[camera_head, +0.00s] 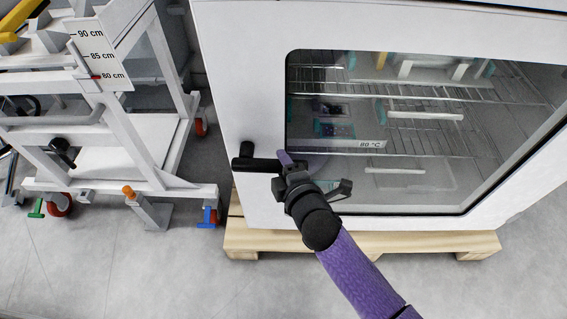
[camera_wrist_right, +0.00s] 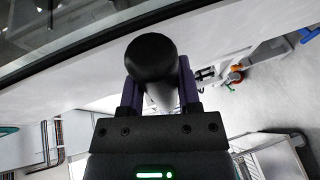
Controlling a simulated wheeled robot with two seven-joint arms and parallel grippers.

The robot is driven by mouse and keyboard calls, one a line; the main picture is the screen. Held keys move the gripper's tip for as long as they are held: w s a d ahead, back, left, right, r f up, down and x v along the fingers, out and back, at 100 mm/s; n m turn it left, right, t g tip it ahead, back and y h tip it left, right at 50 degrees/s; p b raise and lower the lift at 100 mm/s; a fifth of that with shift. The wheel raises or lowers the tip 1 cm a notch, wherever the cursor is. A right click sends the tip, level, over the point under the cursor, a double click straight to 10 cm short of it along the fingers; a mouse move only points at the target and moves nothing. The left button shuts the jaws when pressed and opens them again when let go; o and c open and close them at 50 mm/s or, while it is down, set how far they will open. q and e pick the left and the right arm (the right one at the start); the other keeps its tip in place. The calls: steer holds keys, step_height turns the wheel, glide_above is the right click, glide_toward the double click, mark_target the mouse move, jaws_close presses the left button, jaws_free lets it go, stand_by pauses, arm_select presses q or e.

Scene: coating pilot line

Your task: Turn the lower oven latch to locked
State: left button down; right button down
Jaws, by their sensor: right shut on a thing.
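The lower oven latch (camera_head: 258,164) is a black handle on the left side of the white oven door, lying about level in the head view, with a round black knob end at its left. My right gripper (camera_head: 286,166) comes from below right and is shut on the latch's right part. In the right wrist view, the latch's dark rounded end (camera_wrist_right: 152,58) sits between the two purple fingers of the right gripper (camera_wrist_right: 158,84). The fingers hide part of the latch. My left gripper is not in view.
The oven door's window (camera_head: 420,185) shows wire racks with trays and an "80 °C" label inside. The oven stands on a wooden pallet (camera_head: 375,242). A white wheeled trolley (camera_head: 125,120) with a height scale stands at left. Grey floor is free in front.

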stand_by(0.5)
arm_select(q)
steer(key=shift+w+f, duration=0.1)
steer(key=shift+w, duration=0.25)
arm_select(e)
steer(key=shift+f, duration=0.1)
